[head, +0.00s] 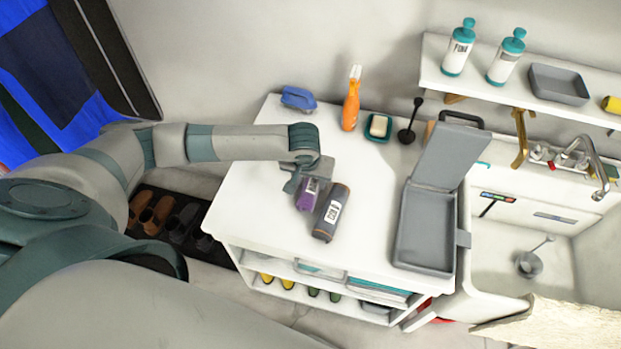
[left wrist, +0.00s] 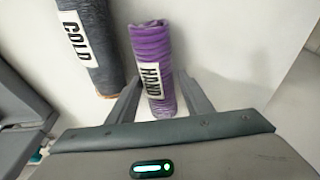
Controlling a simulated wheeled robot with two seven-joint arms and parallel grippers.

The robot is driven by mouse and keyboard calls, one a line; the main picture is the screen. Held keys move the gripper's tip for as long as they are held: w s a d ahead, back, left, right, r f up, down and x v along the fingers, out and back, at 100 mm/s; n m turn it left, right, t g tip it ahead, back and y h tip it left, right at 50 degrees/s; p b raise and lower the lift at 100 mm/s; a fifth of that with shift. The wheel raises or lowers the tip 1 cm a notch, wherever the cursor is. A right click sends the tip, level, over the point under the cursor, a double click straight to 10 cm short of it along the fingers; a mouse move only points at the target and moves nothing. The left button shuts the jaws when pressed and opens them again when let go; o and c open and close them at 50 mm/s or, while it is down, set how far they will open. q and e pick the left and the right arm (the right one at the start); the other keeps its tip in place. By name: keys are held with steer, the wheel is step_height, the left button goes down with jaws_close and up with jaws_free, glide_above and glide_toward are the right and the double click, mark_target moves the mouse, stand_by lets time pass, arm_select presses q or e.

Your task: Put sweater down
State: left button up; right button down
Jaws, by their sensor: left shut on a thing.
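A purple rolled cloth (head: 308,194) with a white label lies on the white cabinet top (head: 370,185). In the left wrist view the purple roll (left wrist: 150,45) reads "HAND" and sits between my fingers. My left gripper (head: 298,182) is shut on its near end, low over the top. A dark grey roll (head: 331,212) lies just right of it, apart, and reads "COLD" in the left wrist view (left wrist: 85,40). I cannot tell which roll is the sweater. My right gripper is not in view.
An open grey case (head: 425,235) stands at the right of the top. A blue brush (head: 298,97), an orange bottle (head: 351,105), a soap dish (head: 379,126) and a black plunger (head: 411,125) line the back. A sink (head: 510,250) is right; a cream textured thing (head: 560,325) is at bottom right.

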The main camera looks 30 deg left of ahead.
arm_select(q)
steer(key=shift+f, duration=0.15)
steer(key=o, duration=1)
steer(key=shift+f, duration=0.1)
steer(key=b+v, duration=0.1)
steer(key=v, duration=1.1)
steer(key=shift+w, duration=0.1)
